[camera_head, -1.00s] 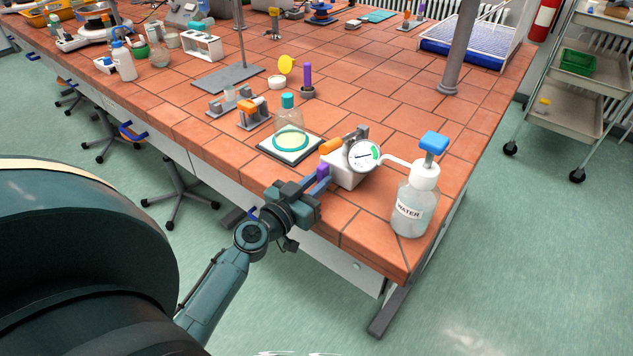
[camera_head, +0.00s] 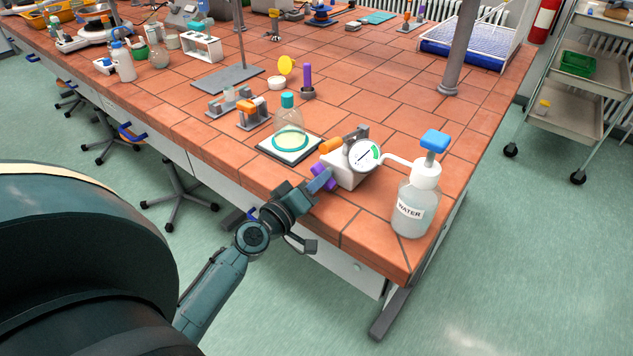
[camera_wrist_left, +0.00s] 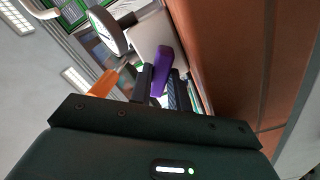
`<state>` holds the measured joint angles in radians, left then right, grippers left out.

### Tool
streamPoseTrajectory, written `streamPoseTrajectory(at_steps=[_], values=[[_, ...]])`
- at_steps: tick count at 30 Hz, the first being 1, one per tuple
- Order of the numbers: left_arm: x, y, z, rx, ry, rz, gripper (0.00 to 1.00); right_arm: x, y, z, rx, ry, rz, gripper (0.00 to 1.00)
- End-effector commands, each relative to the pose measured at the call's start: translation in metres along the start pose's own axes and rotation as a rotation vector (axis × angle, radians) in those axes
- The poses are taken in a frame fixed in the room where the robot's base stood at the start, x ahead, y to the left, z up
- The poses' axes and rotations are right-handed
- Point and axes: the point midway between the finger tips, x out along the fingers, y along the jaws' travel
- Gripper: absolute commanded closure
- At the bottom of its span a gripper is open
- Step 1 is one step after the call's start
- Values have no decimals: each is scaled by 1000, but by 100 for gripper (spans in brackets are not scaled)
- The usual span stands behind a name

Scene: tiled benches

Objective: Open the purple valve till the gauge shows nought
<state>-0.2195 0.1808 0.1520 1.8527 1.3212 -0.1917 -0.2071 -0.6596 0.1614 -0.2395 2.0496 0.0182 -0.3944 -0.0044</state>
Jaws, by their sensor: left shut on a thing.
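The purple valve (camera_head: 323,179) is a small handle on the front of a white box (camera_head: 345,178) near the bench's front edge. My left gripper (camera_head: 320,182) is shut on it. In the left wrist view the purple handle (camera_wrist_left: 161,70) sits between the two dark fingers (camera_wrist_left: 160,88). The round white gauge (camera_head: 364,156) stands on the box, with a green patch at its right side and a dark needle. Its exact reading is too small to tell. In the wrist view the gauge (camera_wrist_left: 108,32) shows edge-on. My right gripper is not in view.
An orange handle (camera_head: 331,145) sits on the box beside the gauge. A water bottle (camera_head: 414,205) with a blue top stands to the right, its white spout reaching towards the gauge. A flask (camera_head: 289,118) on a white-topped plate stands behind left. Front-edge tiles are bare.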

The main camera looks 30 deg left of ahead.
Motion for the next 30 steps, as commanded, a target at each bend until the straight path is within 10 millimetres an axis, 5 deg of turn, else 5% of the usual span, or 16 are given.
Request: streamPoseTrajectory(at_steps=[15, 30], values=[[0, 0, 0, -394, -1, 0, 100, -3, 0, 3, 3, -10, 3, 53], [0, 0, 0, -500, 0, 0, 100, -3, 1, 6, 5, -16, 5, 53]])
